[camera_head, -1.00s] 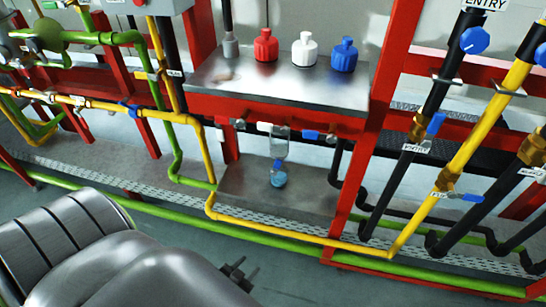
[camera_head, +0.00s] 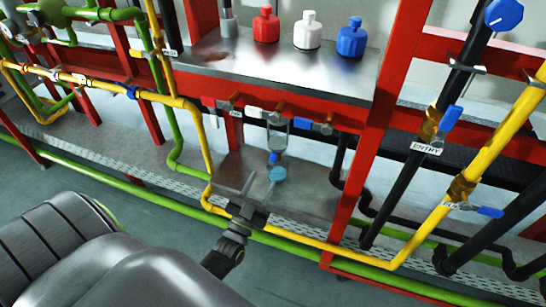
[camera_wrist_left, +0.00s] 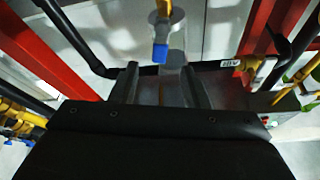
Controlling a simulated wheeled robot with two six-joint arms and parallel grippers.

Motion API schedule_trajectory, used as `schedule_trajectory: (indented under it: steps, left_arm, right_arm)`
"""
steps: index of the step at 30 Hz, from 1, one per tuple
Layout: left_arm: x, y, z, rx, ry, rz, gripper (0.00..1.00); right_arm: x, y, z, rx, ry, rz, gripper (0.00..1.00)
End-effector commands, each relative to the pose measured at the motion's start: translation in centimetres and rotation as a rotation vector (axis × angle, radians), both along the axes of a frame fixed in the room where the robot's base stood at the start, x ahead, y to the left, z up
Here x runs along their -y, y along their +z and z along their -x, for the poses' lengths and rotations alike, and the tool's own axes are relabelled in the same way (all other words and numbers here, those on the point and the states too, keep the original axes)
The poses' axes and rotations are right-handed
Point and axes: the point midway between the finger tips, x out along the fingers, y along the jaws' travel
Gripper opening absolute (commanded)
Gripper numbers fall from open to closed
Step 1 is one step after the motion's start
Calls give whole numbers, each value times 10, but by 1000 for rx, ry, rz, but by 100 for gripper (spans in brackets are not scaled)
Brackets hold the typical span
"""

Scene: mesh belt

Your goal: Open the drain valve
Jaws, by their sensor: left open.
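No valve shows a readable drain label, so I cannot tell which is the drain valve. Under the steel shelf in the head view, a small valve with a blue lever (camera_head: 303,124) sits at the red beam, with a clear vessel below it ending in a blue part (camera_head: 277,173). Another small valve (camera_head: 228,104) sits left of it. My left gripper (camera_head: 259,190) is open and empty, in front of the lower steel plate. My right gripper is not in view.
Red, white and blue bottles (camera_head: 307,30) stand on the steel shelf (camera_head: 215,62). A red post (camera_head: 373,150) rises right of the gripper. Yellow pipe (camera_head: 300,240) and green pipe (camera_head: 320,260) run low in front. A valve labelled ENTRY (camera_head: 450,118) is at right.

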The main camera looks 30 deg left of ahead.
Motion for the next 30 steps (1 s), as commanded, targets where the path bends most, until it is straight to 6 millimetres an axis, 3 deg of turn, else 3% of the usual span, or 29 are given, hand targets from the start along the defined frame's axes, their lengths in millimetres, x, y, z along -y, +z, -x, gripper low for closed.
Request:
schedule_trajectory:
  steps: [6,12,25,30]
  left_arm:
    - [-6,18,-44,2,-1,-1,42]
    - [-9,28,-69,0,-1,-1,42]
    - [-11,31,-79,-1,0,-1,42]
    - [-11,31,-78,-1,0,-1,21]
  right_arm:
    - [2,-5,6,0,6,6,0]
    - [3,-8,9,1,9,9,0]
    - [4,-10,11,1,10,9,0]
    - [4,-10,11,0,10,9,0]
